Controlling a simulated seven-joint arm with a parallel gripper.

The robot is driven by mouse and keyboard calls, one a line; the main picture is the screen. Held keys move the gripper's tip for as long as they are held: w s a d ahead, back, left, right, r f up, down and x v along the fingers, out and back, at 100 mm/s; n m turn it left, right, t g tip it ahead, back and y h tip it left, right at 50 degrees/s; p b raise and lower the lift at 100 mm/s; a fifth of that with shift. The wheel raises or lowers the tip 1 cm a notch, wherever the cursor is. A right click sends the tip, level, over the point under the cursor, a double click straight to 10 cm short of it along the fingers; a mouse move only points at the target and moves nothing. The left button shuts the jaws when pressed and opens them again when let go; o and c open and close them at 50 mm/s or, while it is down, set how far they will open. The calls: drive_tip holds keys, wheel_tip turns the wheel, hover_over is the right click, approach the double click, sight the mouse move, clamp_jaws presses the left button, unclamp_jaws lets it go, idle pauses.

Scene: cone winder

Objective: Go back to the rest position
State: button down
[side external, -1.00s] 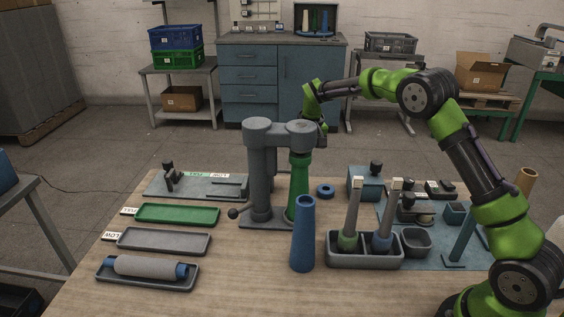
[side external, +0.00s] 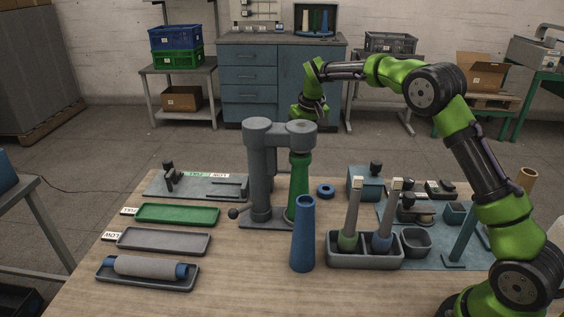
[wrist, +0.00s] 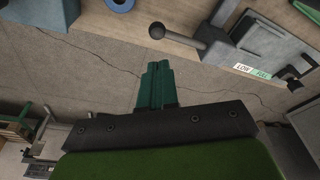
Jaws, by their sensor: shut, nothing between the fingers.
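My gripper (side external: 314,112) is up in the air behind the arm of the grey winder stand in the side view, and its fingertips are hard to make out there. In the wrist view its dark green fingers (wrist: 156,80) are together with nothing between them, over the grey floor. The grey winder stand (side external: 259,170) holds an upright green cone (side external: 300,185) under its arm. A blue cone (side external: 303,235) stands free on the table in front of it.
A grey holder (side external: 365,260) carries two upright tools at the right. A green tray (side external: 178,213), an empty grey tray (side external: 163,241) and a tray with a grey roll (side external: 148,266) lie at the left. A blue ring (side external: 326,190) lies behind the blue cone.

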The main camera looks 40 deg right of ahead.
drive_tip(key=s+a+r+m+t+y, duration=0.1)
drive_tip(key=s+a+r+m+t, duration=0.15)
drive_tip(key=s+r, duration=0.55)
drive_tip(key=shift+n+t+y, duration=0.35)
drive_tip(key=shift+t+y, duration=0.35)
drive_tip(key=shift+t, duration=0.15)
drive_tip(key=s+a+r, duration=0.1)
drive_tip(key=s+a, duration=0.1)
drive_tip(key=s, duration=0.4)
drive_tip(key=s+a+r, duration=0.2)
drive_tip(key=s+a, duration=0.1)
drive_tip(key=s, duration=0.2)
drive_tip(key=s+a+r, duration=0.1)
drive_tip(key=s+a, duration=0.1)
drive_tip(key=s, duration=0.4)
drive_tip(key=shift+s+a+r, duration=0.3)
drive_tip(key=shift+s+r, duration=0.05)
drive_tip(key=shift+r, duration=0.05)
drive_tip(key=s+a+f, duration=0.2)
drive_tip(key=s+f, duration=0.1)
drive_tip(key=s, duration=0.4)
drive_tip(key=shift+s+f+n+t, duration=0.25)
drive_tip(key=shift+n+t, duration=0.15)
drive_tip(key=c, duration=1.8)
unclamp_jaws()
